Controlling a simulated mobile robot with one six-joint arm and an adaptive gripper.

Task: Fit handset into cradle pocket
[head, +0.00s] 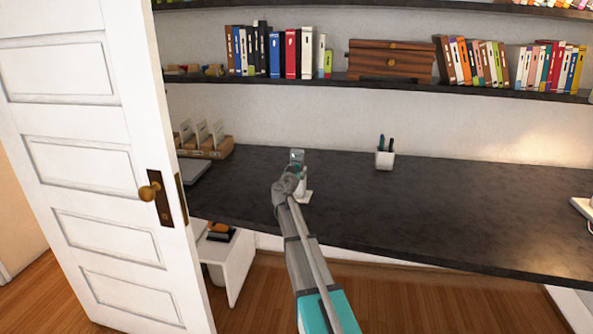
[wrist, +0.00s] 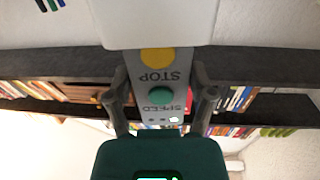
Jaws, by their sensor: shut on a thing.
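The handset (wrist: 160,82) is a grey slab with a yellow STOP button and a green SPEED button, upside down in the wrist view. My gripper (wrist: 161,96) is shut on it, one dark finger against each side. A white block, seemingly the cradle (wrist: 160,22), covers the handset's lower end; I cannot tell whether that end is inside the pocket or behind the front wall. In the head view my gripper (head: 298,178) is over the desk, with the white cradle foot (head: 305,196) just beside it. My arm hides most of the handset there.
A card rack (head: 204,145) and a grey flat thing (head: 193,171) stand at the left. A white door (head: 85,170) is close on the left. Shelves with books hang above.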

